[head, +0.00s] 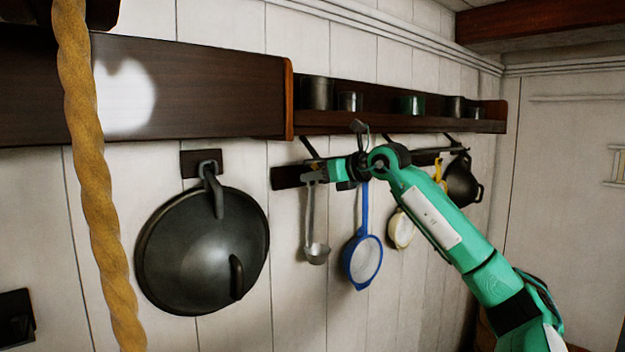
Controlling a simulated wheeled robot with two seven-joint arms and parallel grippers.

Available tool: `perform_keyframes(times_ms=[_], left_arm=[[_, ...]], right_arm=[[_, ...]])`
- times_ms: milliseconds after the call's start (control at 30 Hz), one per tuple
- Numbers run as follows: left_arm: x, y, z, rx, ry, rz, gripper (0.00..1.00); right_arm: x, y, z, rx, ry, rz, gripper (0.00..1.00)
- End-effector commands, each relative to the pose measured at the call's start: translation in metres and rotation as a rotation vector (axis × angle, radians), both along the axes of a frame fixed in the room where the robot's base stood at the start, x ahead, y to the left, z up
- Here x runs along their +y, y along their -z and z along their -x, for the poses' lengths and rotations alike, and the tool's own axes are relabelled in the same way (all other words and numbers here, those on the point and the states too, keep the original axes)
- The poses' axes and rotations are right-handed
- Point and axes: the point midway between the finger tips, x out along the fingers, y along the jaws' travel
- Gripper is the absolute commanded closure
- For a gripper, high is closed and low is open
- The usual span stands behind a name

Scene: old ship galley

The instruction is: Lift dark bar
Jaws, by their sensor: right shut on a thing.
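A dark bar (286,177) is mounted on the white plank wall under the shelf, and runs to the right behind my gripper. My right gripper (313,177) reaches in from the right in front of the bar's left part. Its jaws are shut at the top of a metal ladle (317,252), whose handle hangs straight down below the fingertips. The gripper hides part of the bar and the ladle's upper end, so I cannot tell whether it also touches the bar. My left gripper is not in view.
A blue strainer (363,258), a pale strainer (401,230) and a dark pan (462,183) hang to the right. A large dark lid (203,252) hangs to the left. A thick rope (93,180) drops in front. A shelf (400,123) with several cups is above.

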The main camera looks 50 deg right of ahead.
Motion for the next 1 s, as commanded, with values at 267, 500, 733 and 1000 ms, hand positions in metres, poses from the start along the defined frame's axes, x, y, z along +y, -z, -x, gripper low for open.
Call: perform_keyframes(times_ms=[267,500,733,1000], left_arm=[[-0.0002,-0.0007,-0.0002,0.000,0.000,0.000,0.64],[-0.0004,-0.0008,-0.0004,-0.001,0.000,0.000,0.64],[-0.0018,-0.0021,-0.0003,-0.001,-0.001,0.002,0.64],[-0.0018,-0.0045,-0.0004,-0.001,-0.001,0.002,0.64]], right_arm=[[-0.0007,-0.0081,0.0023,-0.019,0.001,0.003,1.00],[-0.0011,-0.0090,0.0025,-0.021,0.002,0.003,1.00],[-0.0028,-0.0109,0.0042,-0.022,0.003,0.002,1.00],[-0.0064,-0.0144,0.0084,-0.022,0.004,0.003,1.00]])
